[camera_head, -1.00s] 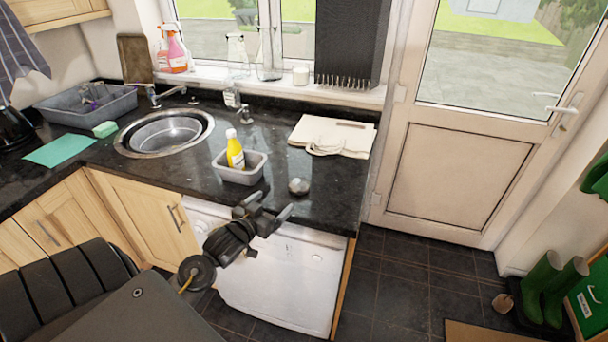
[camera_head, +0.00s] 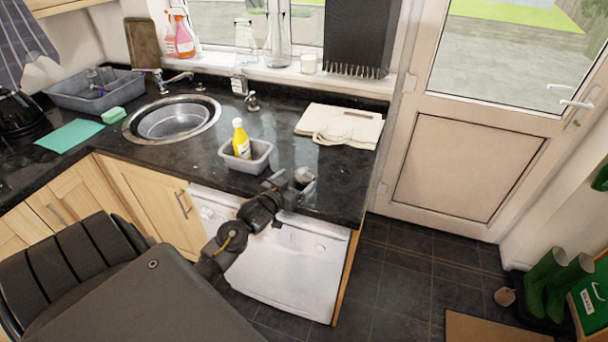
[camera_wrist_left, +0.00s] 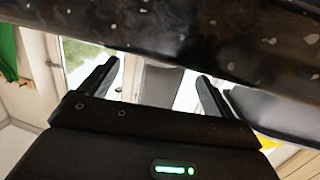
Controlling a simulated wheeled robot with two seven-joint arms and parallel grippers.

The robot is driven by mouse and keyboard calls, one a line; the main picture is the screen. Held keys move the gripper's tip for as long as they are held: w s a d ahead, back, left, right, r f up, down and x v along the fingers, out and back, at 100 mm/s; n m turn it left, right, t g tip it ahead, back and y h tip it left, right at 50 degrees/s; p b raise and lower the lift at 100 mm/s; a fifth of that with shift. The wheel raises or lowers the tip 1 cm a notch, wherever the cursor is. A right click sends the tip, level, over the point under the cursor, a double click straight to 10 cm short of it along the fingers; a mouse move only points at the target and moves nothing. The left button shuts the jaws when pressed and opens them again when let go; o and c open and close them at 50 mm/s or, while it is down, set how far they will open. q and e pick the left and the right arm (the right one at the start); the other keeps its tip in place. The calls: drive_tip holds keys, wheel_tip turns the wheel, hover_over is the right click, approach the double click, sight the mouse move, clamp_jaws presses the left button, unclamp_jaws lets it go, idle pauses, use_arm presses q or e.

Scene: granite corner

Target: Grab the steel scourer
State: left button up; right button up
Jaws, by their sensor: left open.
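The steel scourer (camera_head: 304,175), a small round grey pad, lies on the black granite worktop near its front edge, right of the grey tub. My left gripper (camera_head: 293,184) is open and empty at that front edge. In the head view its fingertips overlap the near side of the scourer; I cannot tell whether they touch it. In the left wrist view the open fingers (camera_wrist_left: 155,83) show with empty space between them, and I cannot make out the scourer there. My right gripper is not in view.
A grey tub (camera_head: 262,165) with a yellow bottle (camera_head: 241,140) stands left of the scourer. Folded cream cloths (camera_head: 350,115) lie behind it. The speckled worktop (camera_wrist_left: 220,35) runs close to the fingers in the wrist view. The worktop right of the scourer is clear.

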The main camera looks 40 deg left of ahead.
sight(302, 175)
use_arm(q)
drive_tip(key=x, duration=0.3)
drive_tip(key=shift+w+f+p, duration=0.1)
drive_tip(key=shift+w+p, duration=0.2)
drive_tip(key=shift+s, duration=0.1)
drive_tip(key=c, duration=1.1)
drive_tip(key=shift+o, duration=0.2)
drive_tip(key=shift+r+b, duration=0.4)
drive_tip(key=shift+r, duration=0.25)
drive_tip(key=s+d+r+b, duration=0.2)
drive_tip(key=s+r, duration=0.9)
drive_tip(key=s, duration=0.2)
drive_tip(key=shift+s+r, duration=0.4)
